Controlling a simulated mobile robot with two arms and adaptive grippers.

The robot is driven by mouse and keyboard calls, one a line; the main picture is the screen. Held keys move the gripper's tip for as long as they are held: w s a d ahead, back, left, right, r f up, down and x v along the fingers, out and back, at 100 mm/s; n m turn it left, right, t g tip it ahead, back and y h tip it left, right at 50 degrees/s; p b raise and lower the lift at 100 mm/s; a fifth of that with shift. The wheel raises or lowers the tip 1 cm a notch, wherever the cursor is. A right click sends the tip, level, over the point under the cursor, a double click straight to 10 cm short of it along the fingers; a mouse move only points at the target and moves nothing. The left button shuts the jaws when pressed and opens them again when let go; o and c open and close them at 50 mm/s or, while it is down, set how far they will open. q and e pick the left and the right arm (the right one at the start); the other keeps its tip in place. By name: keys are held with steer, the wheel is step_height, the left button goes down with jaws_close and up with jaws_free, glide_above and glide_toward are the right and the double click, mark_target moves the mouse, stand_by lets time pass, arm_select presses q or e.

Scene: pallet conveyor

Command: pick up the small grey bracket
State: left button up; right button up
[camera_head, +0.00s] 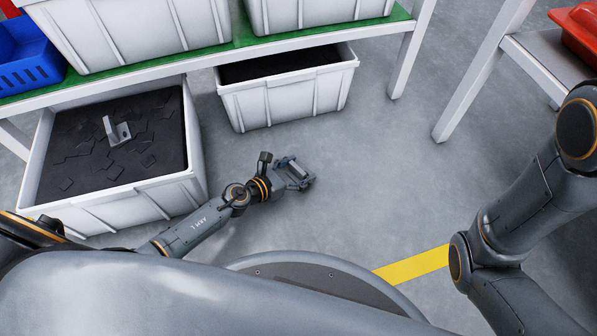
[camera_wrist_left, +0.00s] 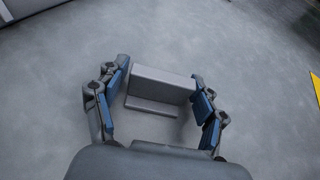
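A small grey bracket (camera_wrist_left: 163,85), L-shaped with one flat plate and a lower flange, sits between the fingers of my left gripper (camera_wrist_left: 160,92) in the left wrist view. In the head view the left gripper (camera_head: 297,172) is over open floor, right of the left white bin, and the bracket is hard to make out there. Another grey bracket (camera_head: 117,130) stands on the dark filling of that bin. My right gripper is outside the views; only its arm shows at the right.
The left white bin (camera_head: 199,160) stands left of the left gripper. A second white bin (camera_head: 290,100) is behind it, below a green shelf (camera_head: 240,32) carrying more bins. A blue crate (camera_head: 28,70) is at the far left. Floor right of the gripper is clear up to a table (camera_head: 545,65).

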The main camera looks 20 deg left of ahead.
arm_select(q)
steer(key=c, duration=0.8)
steer(key=shift+r, duration=0.15)
